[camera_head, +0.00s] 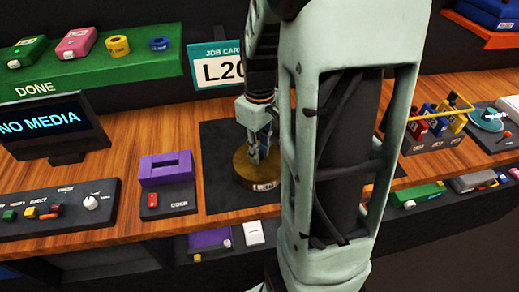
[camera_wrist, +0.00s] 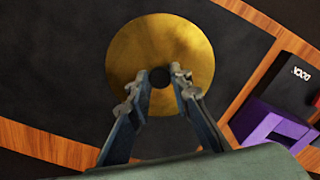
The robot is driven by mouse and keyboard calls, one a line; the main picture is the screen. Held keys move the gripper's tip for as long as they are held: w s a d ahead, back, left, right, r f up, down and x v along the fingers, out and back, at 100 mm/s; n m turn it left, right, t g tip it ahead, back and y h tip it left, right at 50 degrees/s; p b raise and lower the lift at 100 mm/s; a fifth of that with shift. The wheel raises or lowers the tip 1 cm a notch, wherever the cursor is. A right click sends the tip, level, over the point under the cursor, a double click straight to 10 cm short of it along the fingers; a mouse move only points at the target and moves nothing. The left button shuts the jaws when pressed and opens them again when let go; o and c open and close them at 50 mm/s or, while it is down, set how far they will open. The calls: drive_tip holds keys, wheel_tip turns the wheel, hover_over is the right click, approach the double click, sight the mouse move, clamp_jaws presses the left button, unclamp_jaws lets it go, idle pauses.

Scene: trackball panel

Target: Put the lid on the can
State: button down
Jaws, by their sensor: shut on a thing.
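A round gold lid (camera_wrist: 160,38) with a dark knob (camera_wrist: 160,77) at its centre fills the top middle of the wrist view. My gripper (camera_wrist: 159,82) has a fingertip on each side of the knob and is shut on it. In the head view my gripper (camera_head: 260,152) points down at a short gold round body (camera_head: 244,172) with a small pale label low on its front. This stands over the dark mat (camera_head: 222,196). I cannot tell lid from can there, nor whether the lid is seated or held just above. My arm hides the area to the right.
A purple dock (camera_head: 166,168) and a button panel (camera_head: 62,207) lie to the left, with a monitor (camera_head: 55,122) behind. A green DONE shelf (camera_head: 98,75) stands at the back left. A rack (camera_head: 434,141) with a yellow bar is at the right.

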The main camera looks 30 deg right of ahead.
idle(0.3)
drive_tip(key=c, duration=1.7)
unclamp_jaws()
drive_tip(key=shift+o, duration=0.2)
drive_tip(key=o, duration=0.5)
drive_tip(key=shift+r, duration=0.1)
drive_tip(key=shift+r+p, duration=2.55)
drive_tip(key=shift+r, duration=0.9)
